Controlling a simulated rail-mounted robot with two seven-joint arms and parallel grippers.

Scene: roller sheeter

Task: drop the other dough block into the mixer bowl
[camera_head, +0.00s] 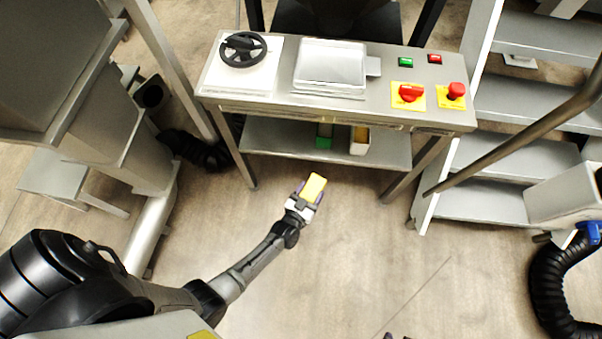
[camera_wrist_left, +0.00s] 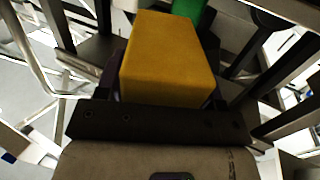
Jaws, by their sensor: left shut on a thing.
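A yellow dough block (camera_head: 314,186) is between the fingers of my left gripper (camera_head: 305,196), above the floor in front of the steel machine table. In the left wrist view the dough block (camera_wrist_left: 160,58) fills the upper middle, with my left gripper (camera_wrist_left: 160,100) shut on it. Small dark tips at the bottom edge of the head view may belong to my right gripper; too little shows to tell its state. I cannot make out a mixer bowl in either view.
The steel table (camera_head: 275,108) carries a black handwheel (camera_head: 243,49), a flat plate (camera_head: 331,63) and red knobs. Its lower shelf (camera_head: 270,140) holds a green container (camera_head: 324,137) and a white container (camera_head: 359,146). Grey shelving (camera_head: 490,200) stands right. Floor in front is clear.

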